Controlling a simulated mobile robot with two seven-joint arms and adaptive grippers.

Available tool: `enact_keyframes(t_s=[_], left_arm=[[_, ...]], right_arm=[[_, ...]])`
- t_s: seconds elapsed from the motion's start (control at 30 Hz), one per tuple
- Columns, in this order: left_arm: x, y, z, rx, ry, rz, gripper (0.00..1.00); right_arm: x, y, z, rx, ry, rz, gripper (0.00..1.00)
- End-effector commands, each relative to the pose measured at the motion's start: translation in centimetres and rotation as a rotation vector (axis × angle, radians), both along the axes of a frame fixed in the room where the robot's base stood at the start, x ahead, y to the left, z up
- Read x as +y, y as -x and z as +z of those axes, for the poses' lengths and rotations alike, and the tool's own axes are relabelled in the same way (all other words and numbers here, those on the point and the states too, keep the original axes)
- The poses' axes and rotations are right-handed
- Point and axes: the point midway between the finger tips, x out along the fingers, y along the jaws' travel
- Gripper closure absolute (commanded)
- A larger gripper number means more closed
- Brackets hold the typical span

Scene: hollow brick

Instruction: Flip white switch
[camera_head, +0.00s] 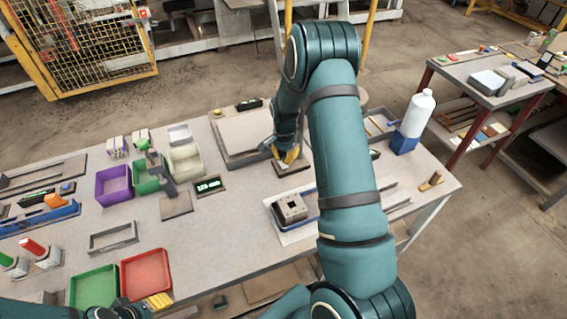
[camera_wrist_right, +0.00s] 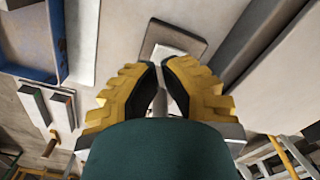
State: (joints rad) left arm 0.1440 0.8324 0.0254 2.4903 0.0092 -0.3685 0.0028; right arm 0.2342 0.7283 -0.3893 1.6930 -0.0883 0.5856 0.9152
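The white switch (camera_wrist_right: 170,51) sits on a small grey base plate (camera_wrist_right: 190,37) in the right wrist view, just beyond the fingertips. In the head view the base plate (camera_head: 293,167) lies on the table, partly hidden under my right gripper (camera_head: 288,156). The right gripper's yellow fingers with black pads (camera_wrist_right: 161,66) point at the switch and are drawn close together, with only a narrow gap and nothing clearly held. Whether they touch the switch I cannot tell. My left gripper (camera_head: 159,300) shows as yellow fingers at the bottom left edge; its opening is unclear.
A large grey panel (camera_head: 240,132) lies left of the switch. A white bottle (camera_head: 417,112) stands on the right over a blue block (camera_head: 403,143). A grey box-shaped device (camera_head: 291,208) lies in front. Purple (camera_head: 114,185), green and red trays fill the left side.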

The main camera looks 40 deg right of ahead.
Motion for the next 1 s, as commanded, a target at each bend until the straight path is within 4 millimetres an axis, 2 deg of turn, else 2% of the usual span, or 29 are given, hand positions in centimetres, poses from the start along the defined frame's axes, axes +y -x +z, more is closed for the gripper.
enact_keyframes(t_s=[1.0], left_arm=[[0.0,0.0,-0.9,0.0,0.0,0.0,0.46]], right_arm=[[0.0,0.0,-1.2,0.0,0.0,0.0,1.0]])
